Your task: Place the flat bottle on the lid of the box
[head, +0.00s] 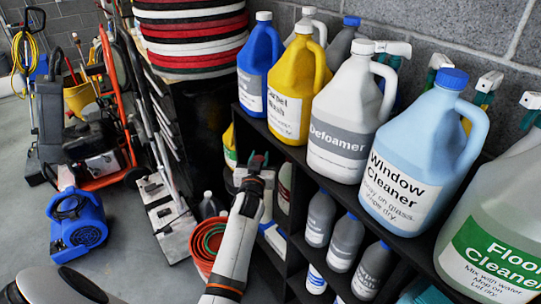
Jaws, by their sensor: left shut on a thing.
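My left arm reaches up from the bottom middle. Its gripper (258,163) is at the dark opening left of the black shelf, below the yellow jug. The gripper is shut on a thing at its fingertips. That thing is small, dark and partly hidden, so I cannot tell whether it is the flat bottle. A pale container (267,205) shows just right of the arm, largely covered by it. I cannot pick out a box with a lid in this view. My right gripper is not in view.
The black shelf (292,152) carries several large jugs, including a yellow jug (298,85), a Defoamer jug (345,115) and a Window Cleaner jug (415,150). Grey bottles (345,242) stand below. A red bucket (203,245) and a blue blower (78,222) are on the left floor.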

